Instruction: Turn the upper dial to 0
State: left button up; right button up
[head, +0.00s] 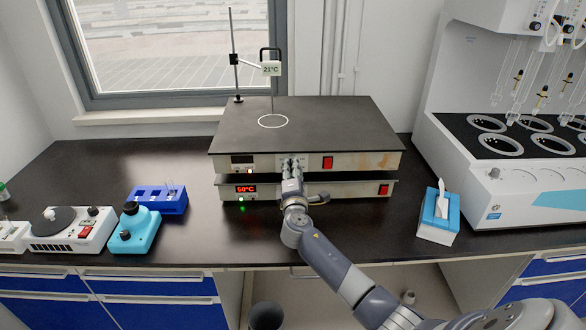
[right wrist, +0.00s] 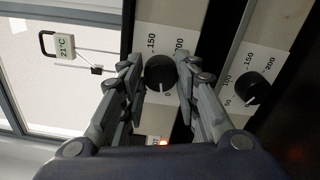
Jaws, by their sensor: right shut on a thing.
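Two flat heating plates are stacked on the bench, the upper plate (head: 240,125) over the lower plate (head: 345,190). In the right wrist view the upper dial (right wrist: 160,72) is a black round knob on a white scale with 0, 150 and 200. My right gripper (right wrist: 162,75) is shut on this dial, one finger on each side. In the head view the right gripper (head: 291,165) covers the dial at the upper plate's front. The lower dial (right wrist: 253,88) is free beside it. My left gripper is not in view.
The lower display (head: 245,189) reads 50°C; the upper display (head: 242,159) looks dark. A thermometer (head: 271,68) on a stand reads 21°C. A blue tissue box (head: 437,226) stands right, and a blue rack (head: 145,200) left. Bench in front is clear.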

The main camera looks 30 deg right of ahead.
jog(key=shift+f+n, duration=0.1)
jog(key=shift+n, duration=0.7)
jog(key=shift+p, duration=0.3)
jog(key=o, duration=1.1)
jog(key=shift+c, duration=0.2)
jog(key=v, duration=1.2)
